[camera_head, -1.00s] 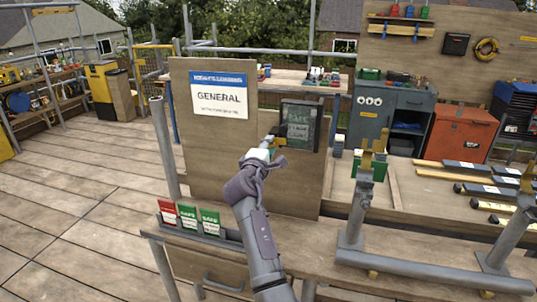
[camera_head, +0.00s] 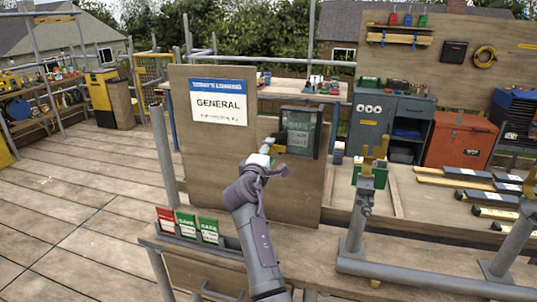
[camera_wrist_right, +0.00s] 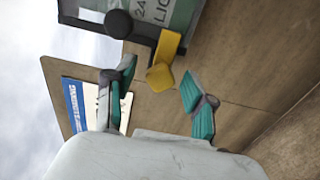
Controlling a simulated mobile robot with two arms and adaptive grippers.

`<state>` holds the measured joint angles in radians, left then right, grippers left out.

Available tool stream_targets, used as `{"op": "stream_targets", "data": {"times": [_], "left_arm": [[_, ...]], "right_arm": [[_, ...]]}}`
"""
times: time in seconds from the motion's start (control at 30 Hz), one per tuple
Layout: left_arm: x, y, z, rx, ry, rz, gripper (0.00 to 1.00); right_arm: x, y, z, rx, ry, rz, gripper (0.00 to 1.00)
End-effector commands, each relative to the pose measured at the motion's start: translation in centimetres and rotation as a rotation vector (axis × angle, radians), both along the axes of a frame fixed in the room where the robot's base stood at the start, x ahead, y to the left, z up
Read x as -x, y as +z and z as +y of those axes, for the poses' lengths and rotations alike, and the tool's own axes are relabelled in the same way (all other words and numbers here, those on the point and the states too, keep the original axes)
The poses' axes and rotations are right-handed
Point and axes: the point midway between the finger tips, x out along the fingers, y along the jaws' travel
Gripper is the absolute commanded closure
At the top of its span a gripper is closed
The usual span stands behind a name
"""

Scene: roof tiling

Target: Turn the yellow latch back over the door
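A dark-framed case with a clear greenish door (camera_head: 301,130) is fixed to the upright wooden board. A yellow latch (camera_head: 279,149) sits at its lower left edge. In the right wrist view the latch (camera_wrist_right: 167,48) is at the frame of the door (camera_wrist_right: 178,14), its rounded end sticking out away from the door. My right gripper (camera_head: 270,152) is right by the latch. In the right wrist view its teal fingers (camera_wrist_right: 160,95) are spread, with the latch's end ahead of the gap between them; I see no clear contact. My left gripper is not in view.
The board bears a "GENERAL" sign (camera_head: 218,103). Red and green cards (camera_head: 187,223) stand in a rack on the bench's left. A grey pipe stand (camera_head: 362,205) with yellow holders is on the right of the bench.

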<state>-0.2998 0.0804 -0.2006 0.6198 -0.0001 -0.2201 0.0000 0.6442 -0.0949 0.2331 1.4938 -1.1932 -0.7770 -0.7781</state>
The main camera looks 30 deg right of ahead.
Motion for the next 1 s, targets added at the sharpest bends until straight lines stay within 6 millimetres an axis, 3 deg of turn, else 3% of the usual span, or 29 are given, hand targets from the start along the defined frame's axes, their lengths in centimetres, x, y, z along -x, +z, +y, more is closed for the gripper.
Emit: {"op": "stream_targets", "data": {"times": [0.27, 0.7, 1.0], "left_arm": [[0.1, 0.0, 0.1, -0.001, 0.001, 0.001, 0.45], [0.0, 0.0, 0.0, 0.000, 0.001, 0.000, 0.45], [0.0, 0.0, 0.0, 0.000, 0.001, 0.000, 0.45]], "right_arm": [[0.3, -0.2, 0.4, -0.002, 0.001, 0.003, 0.45], [4.4, -0.2, 5.2, -0.002, 0.000, 0.003, 0.45], [4.8, -0.1, 5.7, -0.001, 0.000, 0.002, 0.45]]}}
